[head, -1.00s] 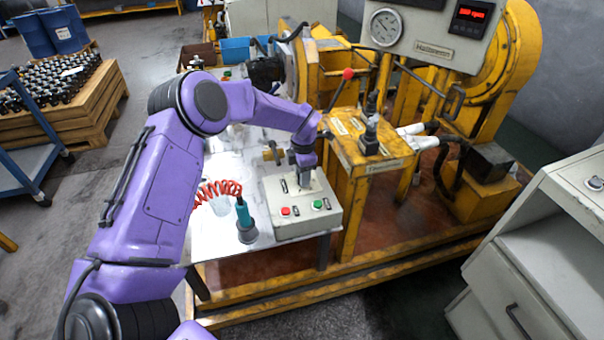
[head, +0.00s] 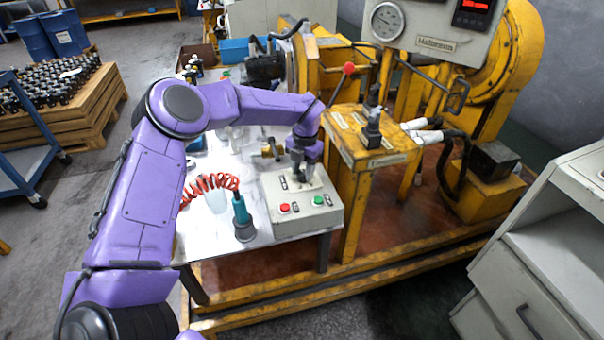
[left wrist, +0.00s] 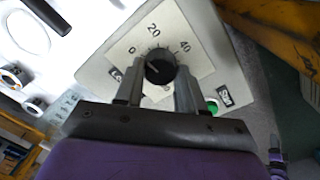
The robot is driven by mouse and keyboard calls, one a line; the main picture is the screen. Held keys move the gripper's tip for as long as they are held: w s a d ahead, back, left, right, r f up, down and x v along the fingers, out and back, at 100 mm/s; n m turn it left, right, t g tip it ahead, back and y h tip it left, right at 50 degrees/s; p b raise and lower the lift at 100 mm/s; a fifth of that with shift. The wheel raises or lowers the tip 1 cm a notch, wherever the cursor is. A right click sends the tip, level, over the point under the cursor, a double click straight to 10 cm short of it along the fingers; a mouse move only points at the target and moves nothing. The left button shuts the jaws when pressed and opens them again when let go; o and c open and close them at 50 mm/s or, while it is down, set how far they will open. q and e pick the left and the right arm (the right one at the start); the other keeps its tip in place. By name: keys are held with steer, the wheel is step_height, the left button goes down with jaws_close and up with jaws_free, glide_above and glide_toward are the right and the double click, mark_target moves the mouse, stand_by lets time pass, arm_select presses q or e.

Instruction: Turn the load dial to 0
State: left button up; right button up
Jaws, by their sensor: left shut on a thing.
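The load dial (left wrist: 160,67) is a round black knob on a pale square plate marked 0, 20 and 40. A light mark shows on the knob, towards its left side; I cannot tell its exact reading. My left gripper (left wrist: 159,78) has one finger on each side of the knob and is shut on it. In the head view my left gripper (head: 302,172) points down at the top of the grey control box (head: 306,222), and the dial is hidden by it.
The box front has a red button (head: 285,208) and a green button (head: 318,200). A teal tool (head: 241,212) with a coiled red hose stands left of the box on the white table (head: 215,240). A yellow machine stand (head: 352,205) rises close on the right.

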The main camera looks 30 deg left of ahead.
arm_select(q)
steer(key=shift+w+n+b, duration=0.1)
steer(key=shift+n+b, duration=0.9)
steer(key=shift+n, duration=1.2)
steer(key=o, duration=1)
steer(key=shift+o, duration=0.2)
step_height(320, 180, up, 10)
steer(key=shift+w+d+r, duration=0.15)
steer(key=shift+d+r, duration=0.05)
